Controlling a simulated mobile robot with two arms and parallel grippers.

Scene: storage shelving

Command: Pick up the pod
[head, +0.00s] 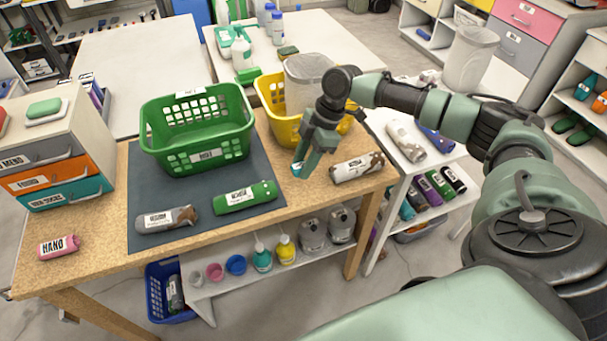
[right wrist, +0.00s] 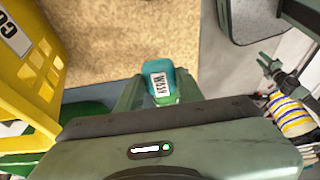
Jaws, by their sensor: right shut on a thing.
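The pod is a small teal and green block with a white label reading WASH (right wrist: 160,82). In the right wrist view it sits between the two fingers of my right gripper (right wrist: 158,92). In the head view my right gripper (head: 303,160) points down at the wooden table, shut on the pod, whose teal and white end (head: 296,169) shows at the fingertips. I cannot tell whether the pod still touches the tabletop. My left gripper is not in view.
A green basket (head: 205,117) stands on the dark mat (head: 150,190), with a grey roll (head: 166,218) and a green roll (head: 245,196) in front. A yellow basket (head: 268,88) is behind my gripper. A white and brown roll (head: 357,167) lies close to its right.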

